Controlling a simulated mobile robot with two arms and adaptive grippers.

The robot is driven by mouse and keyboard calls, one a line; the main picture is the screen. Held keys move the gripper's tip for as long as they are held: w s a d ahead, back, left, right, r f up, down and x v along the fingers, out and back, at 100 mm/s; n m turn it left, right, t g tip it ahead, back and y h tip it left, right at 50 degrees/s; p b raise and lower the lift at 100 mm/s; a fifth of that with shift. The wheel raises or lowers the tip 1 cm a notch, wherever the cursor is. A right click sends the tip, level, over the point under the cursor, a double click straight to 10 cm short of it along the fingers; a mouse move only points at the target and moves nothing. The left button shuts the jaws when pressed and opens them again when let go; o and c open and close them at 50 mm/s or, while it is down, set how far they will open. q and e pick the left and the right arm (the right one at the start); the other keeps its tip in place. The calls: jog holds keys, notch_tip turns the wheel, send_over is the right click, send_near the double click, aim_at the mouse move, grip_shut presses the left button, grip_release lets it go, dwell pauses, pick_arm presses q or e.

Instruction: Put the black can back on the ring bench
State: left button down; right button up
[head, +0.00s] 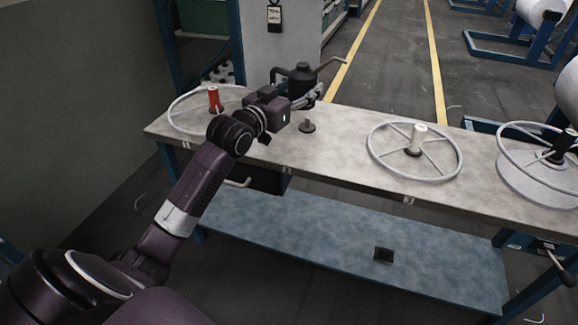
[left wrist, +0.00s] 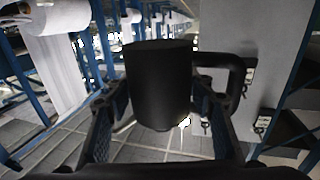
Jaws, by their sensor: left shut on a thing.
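The black can (head: 301,82), with a thin spout to the right and a handle to the left, is in my left gripper (head: 312,95). It appears upright and raised over the back edge of the ring bench (head: 340,143). In the left wrist view the can (left wrist: 160,85) sits between the two fingers (left wrist: 160,115), which are shut on it. The forearm and gripper hide part of the can in the head view. My right gripper is not in view.
On the bench, a small dark peg (head: 307,126) stands below the gripper.

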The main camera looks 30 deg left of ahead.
pick_arm(q)
jog(key=w+a+r+b, duration=0.1)
jog(key=a+r+b, duration=0.1)
jog(key=a, duration=0.2)
jog(key=shift+n+y, duration=0.3)
jog(key=shift+y, duration=0.1)
jog(key=f+b, duration=0.1)
jog(key=f, duration=0.4)
jog(key=f+b, duration=0.1)
jog(key=f, duration=0.4)
jog(key=f+b, duration=0.1)
jog(key=f, duration=0.4)
jog(key=shift+a+f, duration=0.25)
jog(key=shift+a, duration=0.05)
jog(key=shift+f+b, duration=0.35)
jog(key=shift+f, duration=1.75)
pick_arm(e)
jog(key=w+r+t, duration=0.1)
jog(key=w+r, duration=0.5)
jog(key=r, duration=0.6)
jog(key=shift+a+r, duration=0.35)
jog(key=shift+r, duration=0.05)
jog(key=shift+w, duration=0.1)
pick_arm(q)
jog(key=c, duration=0.9)
grip_release()
jog(key=shift+f, duration=0.1)
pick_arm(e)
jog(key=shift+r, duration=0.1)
